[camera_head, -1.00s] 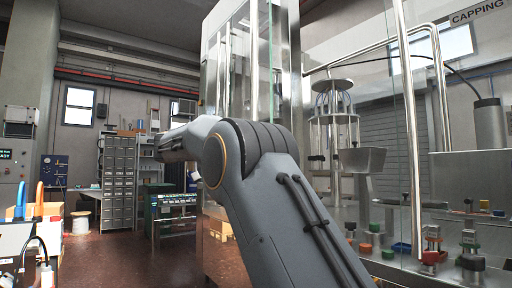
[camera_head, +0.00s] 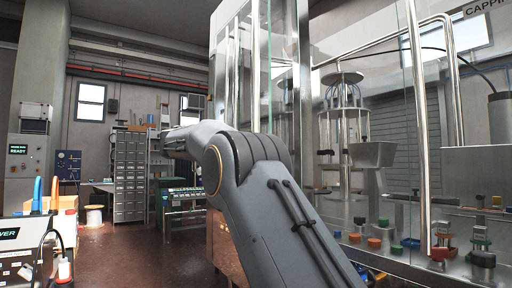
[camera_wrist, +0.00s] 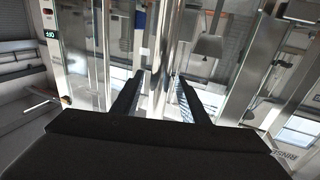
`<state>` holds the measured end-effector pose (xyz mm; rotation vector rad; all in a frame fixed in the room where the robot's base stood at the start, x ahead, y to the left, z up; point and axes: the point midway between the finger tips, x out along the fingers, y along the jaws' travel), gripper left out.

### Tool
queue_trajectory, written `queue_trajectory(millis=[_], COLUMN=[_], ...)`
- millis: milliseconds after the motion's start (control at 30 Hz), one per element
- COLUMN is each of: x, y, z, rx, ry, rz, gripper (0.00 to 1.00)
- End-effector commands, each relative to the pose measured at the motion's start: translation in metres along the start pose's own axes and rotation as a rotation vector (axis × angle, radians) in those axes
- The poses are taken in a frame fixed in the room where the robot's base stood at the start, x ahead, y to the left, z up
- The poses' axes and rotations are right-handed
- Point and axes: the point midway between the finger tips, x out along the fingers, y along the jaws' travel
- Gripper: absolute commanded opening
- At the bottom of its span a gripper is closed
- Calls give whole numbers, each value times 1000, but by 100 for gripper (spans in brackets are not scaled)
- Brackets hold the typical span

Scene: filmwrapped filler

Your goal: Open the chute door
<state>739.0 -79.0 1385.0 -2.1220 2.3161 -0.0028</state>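My gripper (camera_wrist: 157,85) shows in the wrist view with its two dark fingers apart and nothing held between them. Beyond the fingers are a shiny metal column (camera_wrist: 160,55) and glass panels of a machine; I cannot tell whether the fingers touch anything. In the head view my grey arm reaches forward and left, and its gripper is hidden behind the forearm. The tall glass and metal machine (camera_head: 304,70) stands right behind the arm. I cannot pick out the chute door with certainty in either view.
A glass-fronted cabinet with a steel hopper (camera_head: 372,155) and small coloured parts fills the right side. A grey drawer cabinet (camera_head: 130,175), a cable spool (camera_head: 94,216) and a power box (camera_head: 20,245) are at the left. Dark red floor (camera_head: 125,250) lies clear between them.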

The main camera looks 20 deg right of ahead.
Motion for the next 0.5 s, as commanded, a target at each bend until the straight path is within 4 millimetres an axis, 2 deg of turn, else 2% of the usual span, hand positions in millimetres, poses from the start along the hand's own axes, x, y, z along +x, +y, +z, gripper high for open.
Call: queue_trajectory(millis=[267, 500], x=[-6, -42], y=[-1, -2], z=[1, 2], rx=[-1, 0], ry=[0, 0], rz=[-2, -4], gripper=[40, 40])
